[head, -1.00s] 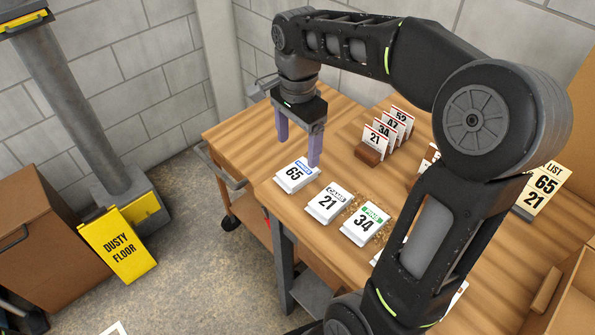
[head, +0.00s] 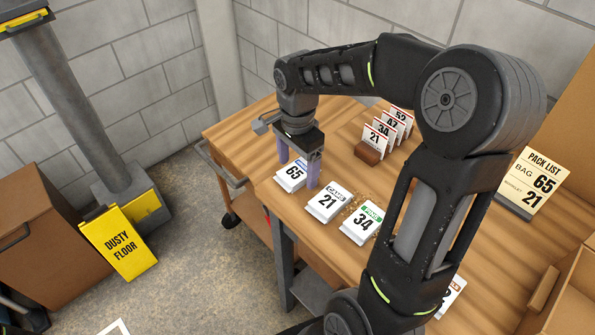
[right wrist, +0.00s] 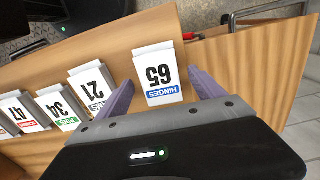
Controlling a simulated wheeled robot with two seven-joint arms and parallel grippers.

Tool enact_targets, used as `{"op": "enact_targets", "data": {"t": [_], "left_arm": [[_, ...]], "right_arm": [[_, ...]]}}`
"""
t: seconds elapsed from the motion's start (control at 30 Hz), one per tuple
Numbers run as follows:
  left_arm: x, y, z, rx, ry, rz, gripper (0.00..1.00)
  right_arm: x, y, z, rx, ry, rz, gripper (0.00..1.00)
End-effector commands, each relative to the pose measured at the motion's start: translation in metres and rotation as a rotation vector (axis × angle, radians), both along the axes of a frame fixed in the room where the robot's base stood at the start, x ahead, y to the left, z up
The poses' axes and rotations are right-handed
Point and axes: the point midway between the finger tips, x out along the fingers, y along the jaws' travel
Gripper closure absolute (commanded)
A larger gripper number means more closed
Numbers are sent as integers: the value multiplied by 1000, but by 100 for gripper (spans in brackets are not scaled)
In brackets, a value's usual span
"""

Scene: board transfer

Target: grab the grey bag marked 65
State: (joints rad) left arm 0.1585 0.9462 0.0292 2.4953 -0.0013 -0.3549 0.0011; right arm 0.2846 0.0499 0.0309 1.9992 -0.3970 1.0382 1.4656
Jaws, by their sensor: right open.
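The bag marked 65 (head: 290,177) lies at the left end of a row of bags on the wooden bench. It looks pale grey to white, and its blue label reads HINGES in the right wrist view (right wrist: 160,76). My right gripper (head: 298,172) is open and low over this bag, with its purple fingers on either side of it. In the right wrist view the bag shows between the spread fingers of the gripper (right wrist: 161,80), with a gap on each side. I cannot tell how far the fingertips are above the bench. My left gripper is not in view.
Bag 21 (head: 329,203) and bag 34 (head: 362,224) lie to the right in the same row. Numbered cards stand in a wooden holder (head: 368,154) behind. A pack list sign (head: 534,184) reading bag 65, booklet 21 stands at right. The bench's left end (head: 225,134) is clear.

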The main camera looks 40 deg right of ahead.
Motion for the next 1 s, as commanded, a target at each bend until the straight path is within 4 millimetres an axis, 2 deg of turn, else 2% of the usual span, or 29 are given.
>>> {"op": "enact_targets", "data": {"t": [0.6, 1.0], "left_arm": [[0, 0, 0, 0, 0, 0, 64], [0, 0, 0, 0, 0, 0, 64]], "right_arm": [[0, 0, -2, 0, -1, 0, 22], [0, 0, -2, 0, -1, 0, 54]]}}
